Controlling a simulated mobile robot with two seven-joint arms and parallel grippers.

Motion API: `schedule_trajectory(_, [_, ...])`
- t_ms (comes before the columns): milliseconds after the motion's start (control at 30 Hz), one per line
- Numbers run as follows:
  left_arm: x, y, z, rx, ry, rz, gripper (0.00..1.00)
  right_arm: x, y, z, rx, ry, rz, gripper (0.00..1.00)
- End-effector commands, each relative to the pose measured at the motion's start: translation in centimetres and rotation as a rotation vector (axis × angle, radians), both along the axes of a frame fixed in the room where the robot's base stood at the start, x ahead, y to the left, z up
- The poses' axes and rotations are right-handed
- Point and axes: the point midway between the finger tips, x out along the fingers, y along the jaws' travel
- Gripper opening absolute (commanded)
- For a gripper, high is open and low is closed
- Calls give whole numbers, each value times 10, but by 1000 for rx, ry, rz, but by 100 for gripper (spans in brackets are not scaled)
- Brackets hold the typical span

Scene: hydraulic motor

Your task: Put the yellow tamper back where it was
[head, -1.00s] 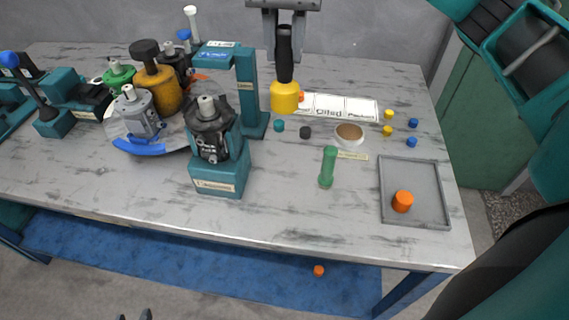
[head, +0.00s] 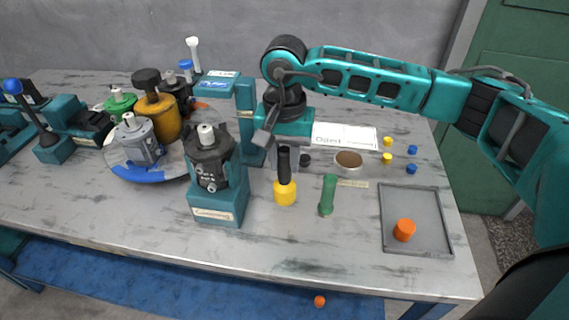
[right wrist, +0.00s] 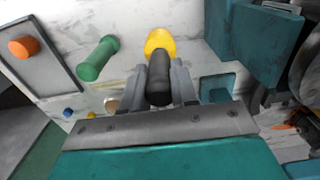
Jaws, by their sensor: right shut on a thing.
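The yellow tamper (head: 285,192) has a yellow head and a black handle. It is upright with the yellow head down, left of the green tamper (head: 328,195), at or just above the table top; I cannot tell if it touches. My right gripper (head: 285,158) is shut on its black handle from behind. In the right wrist view the black handle (right wrist: 158,84) lies between the two fingers (right wrist: 160,88), with the yellow head (right wrist: 160,42) beyond them. My left gripper is not in view.
A grey tray (head: 430,225) with an orange cap (head: 404,229) lies at the right. A round brown-topped dish (head: 348,161) sits behind the green tamper. The front table strip is clear.

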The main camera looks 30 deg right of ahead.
Motion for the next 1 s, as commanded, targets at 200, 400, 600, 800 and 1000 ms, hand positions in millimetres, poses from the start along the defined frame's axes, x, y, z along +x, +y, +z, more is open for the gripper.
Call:
schedule_trajectory(200, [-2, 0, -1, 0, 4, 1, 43, 0, 0, -18, 0, -3, 2, 0])
schedule_trajectory(400, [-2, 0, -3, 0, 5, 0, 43, 0, 0, -18, 0, -3, 2, 0])
schedule_trajectory(600, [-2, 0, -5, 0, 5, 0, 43, 0, 0, -21, 0, 0, 1, 38])
schedule_trajectory(800, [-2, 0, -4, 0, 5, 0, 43, 0, 0, -21, 0, 0, 1, 54])
schedule_trajectory(1000, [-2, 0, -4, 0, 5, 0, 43, 0, 0, -20, 0, 0, 1, 54])
